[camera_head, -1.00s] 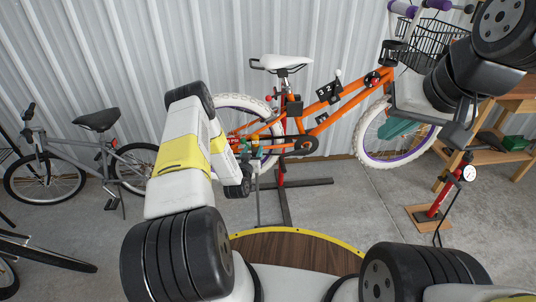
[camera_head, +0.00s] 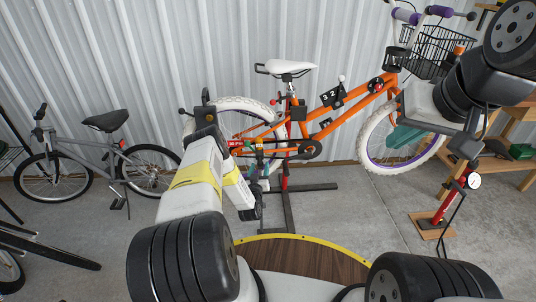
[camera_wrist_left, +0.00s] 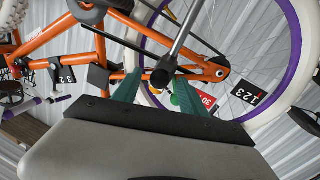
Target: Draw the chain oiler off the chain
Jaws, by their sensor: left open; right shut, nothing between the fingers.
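The orange bike (camera_head: 345,103) hangs on a stand, its chain and crank (camera_head: 311,149) low on the frame. My left gripper (camera_head: 257,158) is at the rear hub in the head view. In the left wrist view its teal fingers (camera_wrist_left: 160,92) are open, one on each side of a dark round knob on a silver rod (camera_wrist_left: 160,78). A small yellow and green piece (camera_wrist_left: 177,99) shows between the fingers; I cannot tell whether it is the chain oiler or touches them. My right gripper (camera_head: 406,137) is shut and empty in front of the front wheel.
A red numbered tag (camera_wrist_left: 207,98) and a black numbered tag (camera_wrist_left: 248,93) are close to the left fingers. The rear wheel (camera_head: 236,104) is beside my left arm. A grey bike (camera_head: 100,160) stands left; a red pump (camera_head: 443,205) stands right. The stand's feet (camera_head: 290,205) cross the floor.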

